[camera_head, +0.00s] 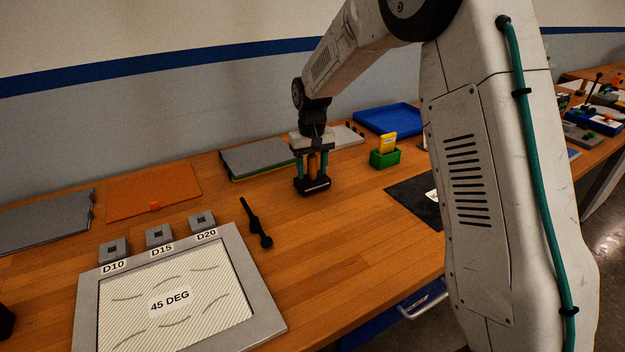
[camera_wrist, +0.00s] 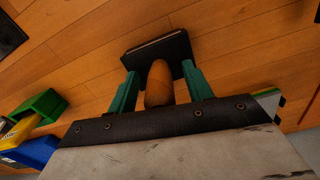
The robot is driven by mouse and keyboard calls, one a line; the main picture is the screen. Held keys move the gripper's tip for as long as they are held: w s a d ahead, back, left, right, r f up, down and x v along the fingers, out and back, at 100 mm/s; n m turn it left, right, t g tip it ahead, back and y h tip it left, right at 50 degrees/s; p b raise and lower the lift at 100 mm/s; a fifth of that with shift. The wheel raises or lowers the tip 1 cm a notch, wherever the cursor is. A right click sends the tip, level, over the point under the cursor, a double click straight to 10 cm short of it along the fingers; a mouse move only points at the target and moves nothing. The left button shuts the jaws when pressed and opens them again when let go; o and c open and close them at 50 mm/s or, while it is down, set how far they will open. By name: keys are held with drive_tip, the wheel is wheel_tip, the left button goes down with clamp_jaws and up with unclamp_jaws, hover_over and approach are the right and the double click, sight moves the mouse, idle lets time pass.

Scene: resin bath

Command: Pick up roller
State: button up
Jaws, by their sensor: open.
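An upright orange-brown wooden handle, which I take to be the roller (camera_head: 312,163), stands at a small black block (camera_head: 313,187) on the workbench. In the wrist view the handle (camera_wrist: 159,86) rises from beside the black block (camera_wrist: 157,50). I cannot tell whether that block is part of the roller or a holder. My gripper (camera_head: 311,174) points down over it with its green fingers on either side of the handle. The fingers are open, with gaps beside the handle in the wrist view (camera_wrist: 161,74).
A black tool (camera_head: 257,222) lies to the left. A 45 DEG board (camera_head: 262,316) lies in front. A green box (camera_head: 385,157) with a yellow item, a blue tray (camera_head: 390,117) and a dark mat (camera_head: 412,203) lie to the right. Grey plates (camera_head: 258,157) lie behind.

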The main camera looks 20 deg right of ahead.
sight(312, 155)
clamp_jaws()
drive_tip(key=shift+r, duration=0.1)
drive_tip(key=shift+r, duration=0.55)
wheel_tip(312, 155, up, 2)
drive_tip(key=shift+r, duration=0.15)
drive_tip(key=s+a+r, duration=0.1)
drive_tip(key=s+a, duration=0.3)
drive_tip(key=s, duration=1.1)
drive_tip(key=shift+s+r, duration=0.2)
drive_tip(key=shift+s, duration=0.05)
drive_tip(key=shift+a, duration=0.1)
